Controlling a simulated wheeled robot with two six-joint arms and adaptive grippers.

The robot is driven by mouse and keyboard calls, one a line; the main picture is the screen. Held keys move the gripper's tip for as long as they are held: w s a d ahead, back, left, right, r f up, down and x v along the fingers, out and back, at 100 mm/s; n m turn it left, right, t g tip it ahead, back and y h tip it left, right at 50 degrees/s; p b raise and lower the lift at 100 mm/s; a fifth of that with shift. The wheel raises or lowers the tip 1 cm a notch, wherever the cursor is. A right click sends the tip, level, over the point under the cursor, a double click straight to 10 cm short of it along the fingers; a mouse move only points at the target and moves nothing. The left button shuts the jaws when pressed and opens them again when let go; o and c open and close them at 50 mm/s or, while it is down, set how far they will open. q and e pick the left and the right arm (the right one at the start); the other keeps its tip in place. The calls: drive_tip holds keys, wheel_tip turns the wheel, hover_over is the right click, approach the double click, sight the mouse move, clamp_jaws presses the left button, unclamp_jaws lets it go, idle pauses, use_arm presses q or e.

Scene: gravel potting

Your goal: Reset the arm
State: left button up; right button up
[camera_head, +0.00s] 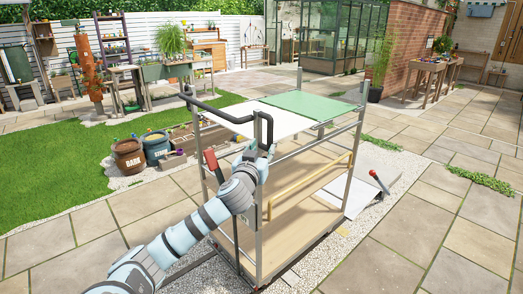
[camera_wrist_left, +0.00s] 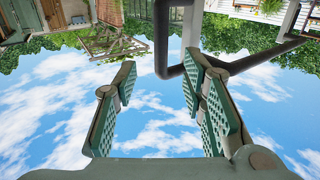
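My left arm reaches from the lower left to the near corner of a cart (camera_head: 279,200). The left gripper (camera_head: 257,152) is by the black handle bar (camera_head: 224,113), partly lost against it and the corner post. In the left wrist view the two green-padded fingers (camera_wrist_left: 158,75) stand wide apart, with sky between them and nothing held. The black bar (camera_wrist_left: 163,62) bends close by the fingertips; I cannot tell whether it touches them. My right gripper is not in view.
The cart has a white and green top (camera_head: 305,103), a wooden lower shelf (camera_head: 290,225) and a yellow rail (camera_head: 310,188). Red-handled levers (camera_head: 379,182) show beside it. Open paving (camera_head: 440,230) lies to the right.

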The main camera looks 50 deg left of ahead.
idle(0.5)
use_arm(q)
wheel_tip(320, 180, down, 22)
drive_tip(key=a+r+m+g+h+p, duration=0.1)
drive_tip(key=a+m+g+h, duration=0.15)
drive_tip(key=m, duration=0.35)
drive_tip(key=s+d+f+m+g+h+p, duration=0.1)
drive_tip(key=s+d+f+g, duration=0.1)
drive_tip(key=s+f, duration=0.5)
drive_tip(key=s+d+f+g+h+p, duration=0.1)
drive_tip(key=s+d+f+g, duration=0.15)
drive_tip(key=f, duration=0.85)
drive_tip(key=s+d+f+g+h+p, duration=0.1)
drive_tip(key=s+d+f, duration=0.35)
drive_tip(key=s, duration=0.25)
drive_tip(key=s+d+f+g, duration=0.2)
drive_tip(key=s+d+f, duration=0.1)
drive_tip(key=s+f, duration=0.35)
drive_tip(key=s+d+f+g+h+p, duration=0.1)
drive_tip(key=s+d+f, duration=0.3)
drive_tip(key=s, duration=0.3)
drive_tip(key=s+d+f+g+h, duration=0.1)
drive_tip(key=s+d+f, duration=0.1)
drive_tip(key=s+d, duration=0.4)
drive_tip(key=s+d+f+g+h+p, duration=0.1)
drive_tip(key=s+d+f+g, duration=0.1)
drive_tip(key=s+d, duration=0.4)
drive_tip(key=s, duration=0.5)
drive_tip(key=shift+s, duration=0.35)
